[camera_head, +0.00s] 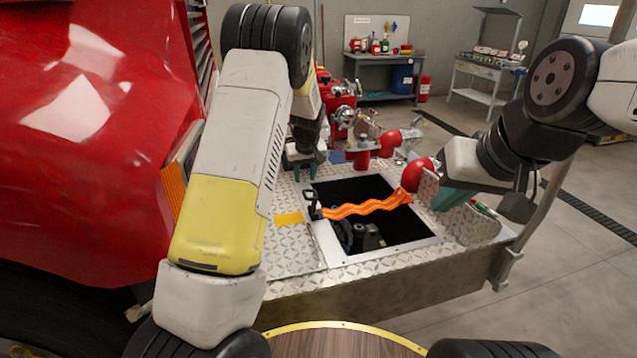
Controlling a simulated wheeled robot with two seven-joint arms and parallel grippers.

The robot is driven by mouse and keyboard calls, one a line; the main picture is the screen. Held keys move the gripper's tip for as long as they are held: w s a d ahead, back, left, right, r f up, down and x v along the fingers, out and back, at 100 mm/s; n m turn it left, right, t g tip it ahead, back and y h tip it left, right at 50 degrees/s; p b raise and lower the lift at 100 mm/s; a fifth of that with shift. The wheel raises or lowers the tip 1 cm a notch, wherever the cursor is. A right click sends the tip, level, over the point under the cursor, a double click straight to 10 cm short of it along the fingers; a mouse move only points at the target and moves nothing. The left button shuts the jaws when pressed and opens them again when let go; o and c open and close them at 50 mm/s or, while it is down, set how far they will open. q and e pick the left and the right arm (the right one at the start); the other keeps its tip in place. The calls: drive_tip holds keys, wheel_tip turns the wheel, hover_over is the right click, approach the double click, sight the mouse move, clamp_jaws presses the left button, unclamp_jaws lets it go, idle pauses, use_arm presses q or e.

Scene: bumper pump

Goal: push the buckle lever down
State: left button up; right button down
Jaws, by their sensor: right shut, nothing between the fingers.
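A black buckle (313,203) stands at the left rim of the square opening in the diamond-plate bumper (285,255). An orange strap (368,207) runs from it across the opening to the right side. The buckle's lever is too small to tell apart from its body. My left gripper (306,171) points down above the plate, just behind and above the buckle, with its teal fingertips apart and nothing visible between them. My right gripper (452,198) is shut and empty at the right of the opening, near a red-capped fitting (417,175).
The dark opening (375,233) holds black parts. Red valves and metal fittings (345,115) stand behind it. The red truck body (90,130) fills the left side. A metal post (535,215) rises at the bumper's right corner. Workbenches stand farther back.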

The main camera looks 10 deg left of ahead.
sight(305, 193)
use_arm(q)
drive_tip(key=x, duration=0.8)
drive_tip(key=shift+w+f, duration=0.15)
clamp_jaws()
idle(1.2)
